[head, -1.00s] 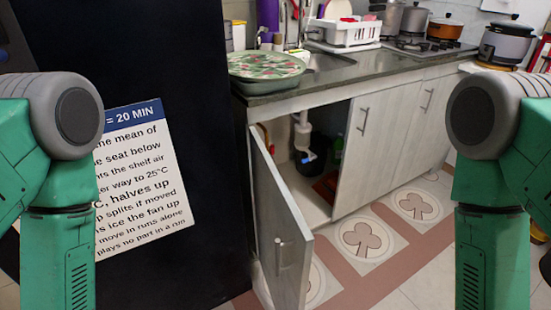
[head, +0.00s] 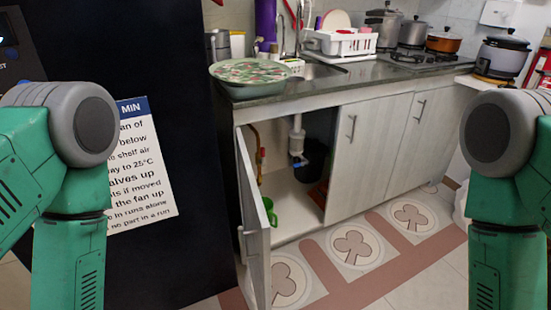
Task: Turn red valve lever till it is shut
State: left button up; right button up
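Inside the open cabinet under the counter, a copper-coloured pipe (head: 256,138) runs down the left side. A small red part (head: 262,153) sits on it and may be the red valve lever. It is too small to tell its angle. The cabinet door (head: 256,225) stands open toward me and hides part of the interior. Both my arms show at the left and right picture edges, well short of the cabinet. Neither gripper is in view.
A white drain pipe (head: 297,135), a dark bucket (head: 317,158) and a green mug (head: 270,211) are in the cabinet. A patterned tray (head: 252,74) sits on the counter (head: 345,77) above. A tall dark appliance (head: 180,120) with a notice (head: 140,175) stands at left. The tiled floor (head: 410,270) at right is clear.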

aim_at(262, 161)
jog(key=i+l+u, duration=0.1)
jog(key=l, duration=0.55)
jog(key=i+l+u, duration=0.1)
jog(key=l, duration=0.6)
jog(key=i+l+u, duration=0.15)
jog(key=l, duration=0.55)
jog(key=i+l, duration=0.2)
jog(key=i, duration=0.3)
jog(key=i+l+u, duration=0.1)
jog(key=i, duration=0.4)
jog(key=i+l, duration=0.3)
jog(key=i, duration=0.2)
jog(key=u, duration=0.05)
